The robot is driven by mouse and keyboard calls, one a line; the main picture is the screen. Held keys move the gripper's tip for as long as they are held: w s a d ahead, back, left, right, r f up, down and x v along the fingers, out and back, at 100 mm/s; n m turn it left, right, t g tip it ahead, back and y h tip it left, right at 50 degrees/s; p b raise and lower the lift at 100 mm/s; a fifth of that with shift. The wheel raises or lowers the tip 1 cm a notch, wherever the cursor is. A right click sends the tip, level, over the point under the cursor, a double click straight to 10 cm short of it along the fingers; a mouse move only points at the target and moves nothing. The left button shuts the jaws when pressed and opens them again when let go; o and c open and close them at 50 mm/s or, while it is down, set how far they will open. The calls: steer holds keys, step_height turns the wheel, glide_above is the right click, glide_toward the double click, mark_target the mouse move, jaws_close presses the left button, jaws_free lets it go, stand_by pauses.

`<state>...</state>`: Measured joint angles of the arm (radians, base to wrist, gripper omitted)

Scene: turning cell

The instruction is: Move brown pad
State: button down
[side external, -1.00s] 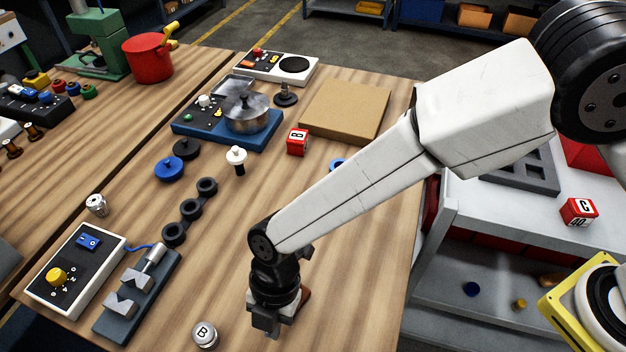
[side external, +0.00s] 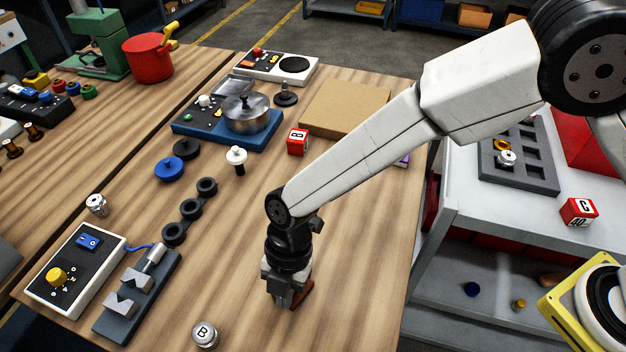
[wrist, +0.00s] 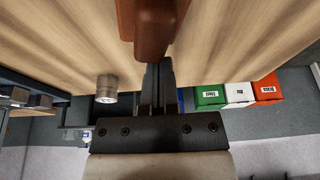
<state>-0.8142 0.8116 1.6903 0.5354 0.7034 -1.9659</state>
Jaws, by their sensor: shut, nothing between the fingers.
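A reddish-brown piece (side external: 304,293), which looks like the brown pad, is on the wooden table near its front. My gripper (side external: 284,302) is directly beside it and partly hides it in the side view. In the wrist view the brown pad (wrist: 150,22) is at the top centre, just beyond my fingertips (wrist: 157,72). The fingers are shut together with nothing between them. I cannot tell whether they touch the pad.
A V-block fixture (side external: 137,297) and a switch box (side external: 75,268) are at the left. A tan square board (side external: 345,105) lies behind my arm. Bare table surrounds the gripper.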

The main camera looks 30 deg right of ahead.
steer(key=w+d, duration=1.3)
steer(key=shift+s+a, duration=0.55)
steer(key=shift+a, duration=0.05)
steer(key=shift+s+a+r, duration=0.45)
steer(key=shift+s+a, duration=0.3)
steer(key=shift+a, duration=0.05)
steer(key=v, duration=0.9)
steer(key=shift+d, duration=0.15)
